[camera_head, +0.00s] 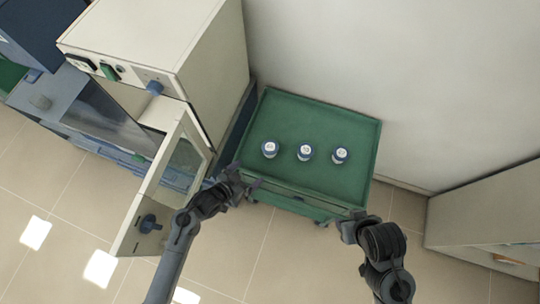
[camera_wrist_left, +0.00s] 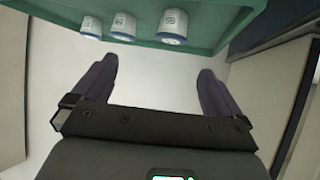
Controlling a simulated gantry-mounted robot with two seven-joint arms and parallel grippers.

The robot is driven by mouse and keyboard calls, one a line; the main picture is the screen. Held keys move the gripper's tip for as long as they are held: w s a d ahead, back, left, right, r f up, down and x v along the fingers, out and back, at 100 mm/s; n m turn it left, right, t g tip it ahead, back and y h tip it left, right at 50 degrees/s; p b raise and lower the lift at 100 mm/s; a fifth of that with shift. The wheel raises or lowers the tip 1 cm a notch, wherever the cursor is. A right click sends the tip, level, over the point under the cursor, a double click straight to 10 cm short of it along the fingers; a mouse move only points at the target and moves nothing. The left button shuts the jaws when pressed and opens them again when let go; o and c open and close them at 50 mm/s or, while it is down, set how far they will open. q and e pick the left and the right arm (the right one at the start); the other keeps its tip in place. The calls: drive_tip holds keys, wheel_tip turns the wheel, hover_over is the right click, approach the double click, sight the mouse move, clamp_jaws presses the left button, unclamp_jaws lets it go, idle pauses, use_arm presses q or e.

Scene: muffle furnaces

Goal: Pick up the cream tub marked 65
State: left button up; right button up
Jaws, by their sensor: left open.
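Three small pale tubs with round white labels and blue edging stand in a row on a green cart (camera_head: 300,115): a left tub (camera_head: 270,149), a middle tub (camera_head: 305,152) and a right tub (camera_head: 340,155). Their marks are too small to read in the head view. The left wrist view shows them at the top; the largest tub (camera_wrist_left: 173,28) bears a number that I cannot read surely. My left gripper (camera_head: 247,184) is open and empty by the cart's front left edge, apart from the tubs. My right gripper (camera_head: 345,222) is near the front right corner; its jaws are unclear.
A cream furnace (camera_head: 150,50) stands left of the cart, with its door (camera_head: 165,185) swung open beside my left arm. The cart top has a raised rim and is otherwise clear. A wall is behind, and a pale cabinet (camera_head: 490,215) stands at the right.

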use_arm(q)
drive_tip(key=h+b, duration=0.1)
drive_tip(key=b, duration=0.2)
approach(268, 149)
drive_tip(key=shift+s+a+r+m+t, duration=0.15)
drive_tip(key=shift+s+m+t, duration=0.15)
drive_tip(key=shift+s, duration=0.55)
drive_tip(key=b+x, duration=0.5)
drive_tip(key=shift+w+a, duration=0.1)
drive_tip(key=shift+w, duration=0.25)
drive_tip(key=shift+w+d+b, duration=0.3)
drive_tip(key=shift+w+b, duration=0.05)
drive_tip(key=shift+b, duration=0.25)
drive_tip(key=w+d+f+b, duration=0.1)
drive_tip(key=b, duration=0.1)
drive_tip(key=w+d+f+b, duration=0.1)
drive_tip(key=b, duration=0.2)
drive_tip(key=shift+w+f, duration=0.1)
drive_tip(key=shift+f, duration=0.3)
drive_tip(key=shift+w+d+b, duration=0.45)
drive_tip(key=shift+w+b, duration=0.1)
drive_tip(key=shift+b, duration=0.1)
use_arm(e)
wheel_tip(268, 149, down, 17)
use_arm(q)
drive_tip(key=shift+c, duration=0.3)
use_arm(e)
drive_tip(key=shift+d, duration=0.1)
